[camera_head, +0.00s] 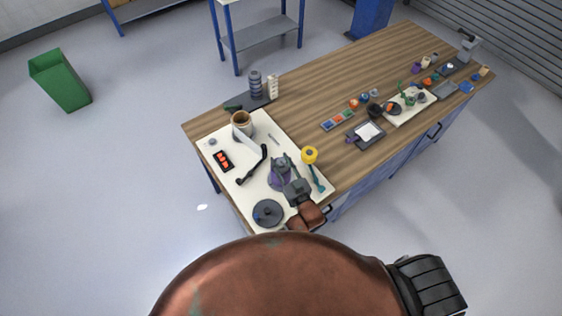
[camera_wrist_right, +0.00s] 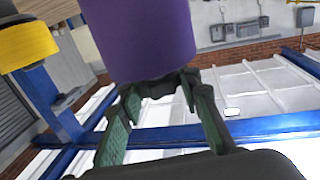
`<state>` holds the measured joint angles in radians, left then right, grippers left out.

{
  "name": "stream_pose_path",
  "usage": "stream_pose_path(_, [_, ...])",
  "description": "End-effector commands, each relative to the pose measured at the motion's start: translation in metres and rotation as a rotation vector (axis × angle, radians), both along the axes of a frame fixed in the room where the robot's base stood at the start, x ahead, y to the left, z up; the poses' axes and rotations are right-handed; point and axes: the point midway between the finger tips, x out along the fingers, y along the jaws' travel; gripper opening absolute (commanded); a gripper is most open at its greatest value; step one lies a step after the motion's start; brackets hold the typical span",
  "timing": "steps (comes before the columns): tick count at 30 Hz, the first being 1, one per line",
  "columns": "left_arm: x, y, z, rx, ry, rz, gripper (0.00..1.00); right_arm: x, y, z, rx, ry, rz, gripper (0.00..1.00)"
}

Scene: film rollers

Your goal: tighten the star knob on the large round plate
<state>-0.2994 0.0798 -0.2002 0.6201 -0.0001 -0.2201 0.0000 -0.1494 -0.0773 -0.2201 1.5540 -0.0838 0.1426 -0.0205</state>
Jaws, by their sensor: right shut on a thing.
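My right gripper (camera_head: 284,172) reaches in over the cream board and is shut on a purple cylinder (camera_wrist_right: 140,35), which fills the top middle of the right wrist view. In the head view part of the purple thing (camera_head: 273,184) shows beside the dark fingers; the rest is hidden by them. The fingers (camera_wrist_right: 160,90) show in the wrist view, on either side of the cylinder's lower end. A dark round plate (camera_head: 268,213) lies at the board's near corner, apart from the fingers, with a small blue spot on it. I cannot make out a star shape. My left gripper is not in view.
A yellow-topped piece (camera_head: 309,155) with a blue handle stands close right of my gripper. The wooden table's middle (camera_head: 303,100) is clear.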

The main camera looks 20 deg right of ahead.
Motion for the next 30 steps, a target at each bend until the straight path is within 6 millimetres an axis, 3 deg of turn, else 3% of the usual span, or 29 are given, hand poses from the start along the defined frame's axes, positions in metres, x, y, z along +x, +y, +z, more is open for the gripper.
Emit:
stream_pose_path(11, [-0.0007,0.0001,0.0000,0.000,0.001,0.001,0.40,0.0001,0.0003,0.0004,0.000,-0.001,-0.003,0.07])
stream_pose_path(12, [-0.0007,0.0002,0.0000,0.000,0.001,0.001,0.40,0.0001,0.0003,0.0005,0.000,-0.001,-0.003,0.33])
stream_pose_path(18, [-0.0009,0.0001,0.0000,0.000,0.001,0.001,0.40,0.0001,0.0001,0.0005,0.000,-0.001,-0.003,0.47])
stream_pose_path(30, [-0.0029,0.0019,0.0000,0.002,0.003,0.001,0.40,-0.0058,-0.0014,-0.0004,0.000,0.000,-0.003,0.50])
